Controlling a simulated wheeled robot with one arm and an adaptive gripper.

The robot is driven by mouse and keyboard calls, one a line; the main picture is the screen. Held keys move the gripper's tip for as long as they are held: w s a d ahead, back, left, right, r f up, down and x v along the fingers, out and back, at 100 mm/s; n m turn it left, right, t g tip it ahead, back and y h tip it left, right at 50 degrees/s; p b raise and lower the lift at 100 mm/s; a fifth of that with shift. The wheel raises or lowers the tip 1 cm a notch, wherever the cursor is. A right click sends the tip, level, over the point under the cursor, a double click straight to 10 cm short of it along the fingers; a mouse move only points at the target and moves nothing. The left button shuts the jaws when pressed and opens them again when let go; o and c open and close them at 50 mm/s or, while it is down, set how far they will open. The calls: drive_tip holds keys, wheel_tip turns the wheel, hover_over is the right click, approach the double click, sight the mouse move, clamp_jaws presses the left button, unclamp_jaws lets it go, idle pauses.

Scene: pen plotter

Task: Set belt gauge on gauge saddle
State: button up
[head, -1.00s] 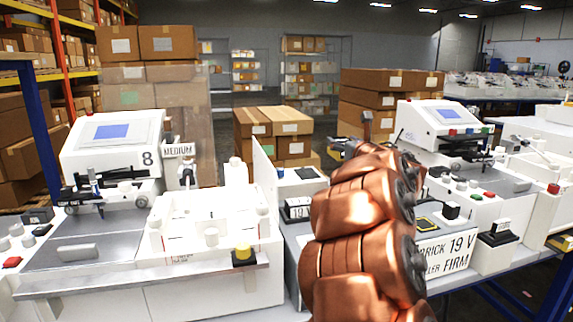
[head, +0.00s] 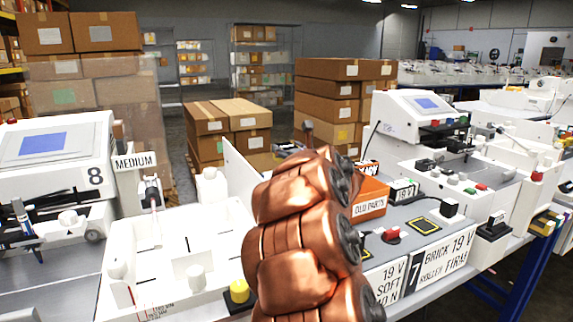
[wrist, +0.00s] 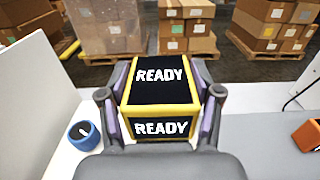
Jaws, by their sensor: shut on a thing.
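My gripper (wrist: 161,92) is shut on a black block with yellow edges, the READY block (wrist: 161,126), held upright between the two fingers in the wrist view. It reads "READY" on its top and front faces. No label shows whether it is the belt gauge. In the head view my copper arm hides the gripper and block. A blue round piece with a white mark (wrist: 84,134) rests on the white surface left of the gripper, apart from it. I cannot pick out the gauge saddle for certain.
An orange "OLD PARTS" bin (head: 369,199) stands right of my arm; it also shows in the wrist view (wrist: 307,135). A white upright panel (wrist: 38,100) is on the left. Machine 8 (head: 60,150) stands left, another white machine (head: 420,125) right. Stacked cartons (head: 228,125) are behind.

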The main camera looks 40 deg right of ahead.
drive_tip(key=shift+f, duration=2.1)
drive_tip(key=shift+f+b, duration=0.15)
drive_tip(key=shift+b, duration=0.25)
drive_tip(key=o, duration=1.4)
drive_tip(key=shift+s+r+p, duration=0.1)
drive_tip(key=shift+r+p, duration=0.1)
drive_tip(key=shift+p, duration=0.1)
drive_tip(key=b+v, duration=0.1)
drive_tip(key=v, duration=1.1)
